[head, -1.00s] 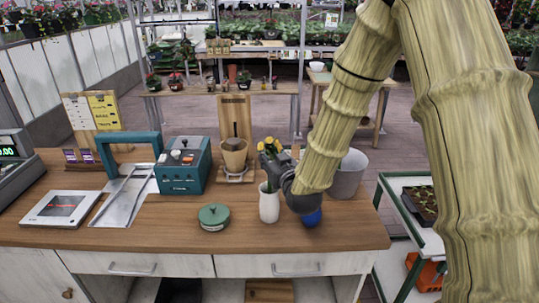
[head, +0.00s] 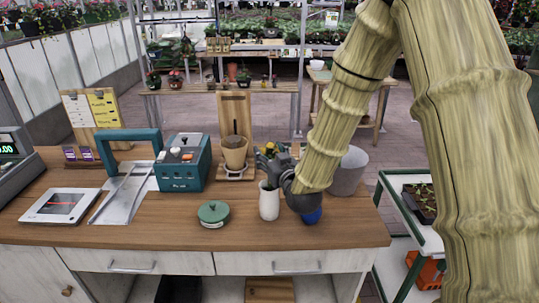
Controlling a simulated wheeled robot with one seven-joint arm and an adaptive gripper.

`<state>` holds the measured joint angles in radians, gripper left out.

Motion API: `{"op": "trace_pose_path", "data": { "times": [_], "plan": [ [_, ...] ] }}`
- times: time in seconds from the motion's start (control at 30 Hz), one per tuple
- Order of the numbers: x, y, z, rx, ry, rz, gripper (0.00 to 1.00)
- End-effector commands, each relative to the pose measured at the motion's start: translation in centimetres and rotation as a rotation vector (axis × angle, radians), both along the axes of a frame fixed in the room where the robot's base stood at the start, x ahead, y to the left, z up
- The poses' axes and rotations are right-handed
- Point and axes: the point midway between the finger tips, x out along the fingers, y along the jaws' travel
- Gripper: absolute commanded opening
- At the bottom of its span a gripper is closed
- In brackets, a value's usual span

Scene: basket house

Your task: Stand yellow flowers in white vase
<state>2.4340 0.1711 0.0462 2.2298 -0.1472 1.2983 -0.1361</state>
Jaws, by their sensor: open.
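The white vase (head: 269,202) stands upright on the wooden counter, right of the middle. The yellow flowers (head: 269,149) show just above and behind my gripper, over the vase. Some green stem or leaf shows at the vase mouth, so the stems appear to be in the vase; my gripper partly hides them. My gripper (head: 268,164) is dark grey, open, and close above the vase mouth beside the flowers. I cannot tell whether a finger touches the stems.
A blue object (head: 312,215) sits right of the vase, partly under my wrist. A green lidded pot (head: 213,213) stands to the left. A grey bucket (head: 348,172) is behind my arm. A terracotta pot (head: 235,153) on a wooden stand is behind. The counter's front edge (head: 200,247) is near.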

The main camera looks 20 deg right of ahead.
Motion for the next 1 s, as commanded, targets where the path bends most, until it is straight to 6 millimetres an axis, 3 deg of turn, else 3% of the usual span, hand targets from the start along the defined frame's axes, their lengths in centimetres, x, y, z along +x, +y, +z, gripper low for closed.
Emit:
{"op": "trace_pose_path", "data": {
  "times": [0.27,0.7,1.0],
  "plan": [
    [-1.8,-0.1,0.1,0.0,0.002,0.0,0.55],
    [-9.4,-0.8,0.4,0.001,0.002,-0.001,0.55],
    [-11.8,-0.9,0.6,0.0,0.0,0.0,0.55]
  ]
}}
